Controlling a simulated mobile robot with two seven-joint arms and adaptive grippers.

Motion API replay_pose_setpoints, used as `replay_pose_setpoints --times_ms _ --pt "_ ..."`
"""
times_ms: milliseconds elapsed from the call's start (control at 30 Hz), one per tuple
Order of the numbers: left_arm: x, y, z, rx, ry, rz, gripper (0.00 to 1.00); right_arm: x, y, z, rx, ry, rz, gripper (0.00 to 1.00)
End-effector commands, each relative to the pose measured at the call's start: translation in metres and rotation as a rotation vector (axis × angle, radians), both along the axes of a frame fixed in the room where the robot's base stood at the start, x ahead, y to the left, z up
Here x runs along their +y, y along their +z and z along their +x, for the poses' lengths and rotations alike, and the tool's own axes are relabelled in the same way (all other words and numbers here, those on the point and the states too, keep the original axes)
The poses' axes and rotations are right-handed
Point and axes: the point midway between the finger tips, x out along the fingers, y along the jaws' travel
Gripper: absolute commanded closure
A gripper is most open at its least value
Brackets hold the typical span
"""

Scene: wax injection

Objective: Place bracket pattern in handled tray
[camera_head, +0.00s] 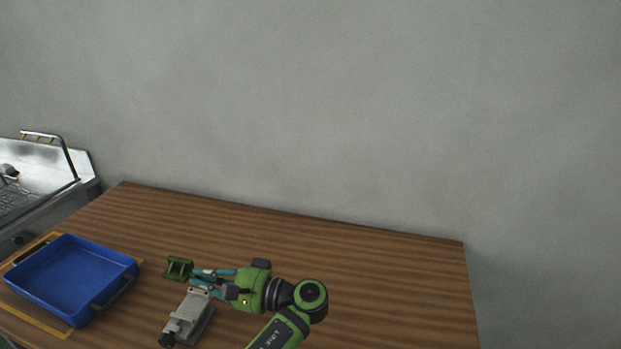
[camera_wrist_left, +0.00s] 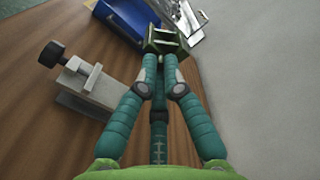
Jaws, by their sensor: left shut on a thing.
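The green bracket pattern (camera_head: 178,268) is held at the tips of my left gripper (camera_head: 203,276), above the wooden table. It also shows in the left wrist view (camera_wrist_left: 163,42), between the closed fingertips (camera_wrist_left: 161,62). The blue handled tray (camera_head: 72,277) sits at the left of the table with dark handles at its sides, and its visible inside looks empty. The bracket is to the right of the tray and apart from it. In the left wrist view the tray (camera_wrist_left: 122,22) is partly hidden behind the bracket. My right gripper is not in view.
A grey metal clamp-like fixture (camera_head: 188,318) with a dark knob stands on the table (camera_head: 390,275) just below my left gripper. A yellow outline (camera_head: 48,325) surrounds the tray. A metal machine (camera_head: 40,185) stands beyond the table's left edge. The table's right side is clear.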

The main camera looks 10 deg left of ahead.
Motion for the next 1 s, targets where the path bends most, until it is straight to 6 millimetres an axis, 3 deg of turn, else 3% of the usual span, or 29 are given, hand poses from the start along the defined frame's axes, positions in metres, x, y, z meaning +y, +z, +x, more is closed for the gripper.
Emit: replay_pose_setpoints --times_ms 267,433,567,767,1000 --pt "0.017 -0.014 -0.001 0.002 -0.151 0.003 1.00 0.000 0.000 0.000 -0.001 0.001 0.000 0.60" --pt "0.024 -0.025 -0.002 0.003 -0.367 0.002 1.00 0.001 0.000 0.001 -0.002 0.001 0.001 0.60" --pt "0.019 -0.029 -0.007 0.004 -0.549 0.002 1.00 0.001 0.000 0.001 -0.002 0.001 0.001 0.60" --pt "-0.011 -0.029 -0.023 0.006 -0.867 0.000 1.00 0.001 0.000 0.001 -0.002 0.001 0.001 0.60" --pt "-0.074 -0.017 -0.062 0.007 -1.272 -0.003 1.00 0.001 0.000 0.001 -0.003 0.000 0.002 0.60"
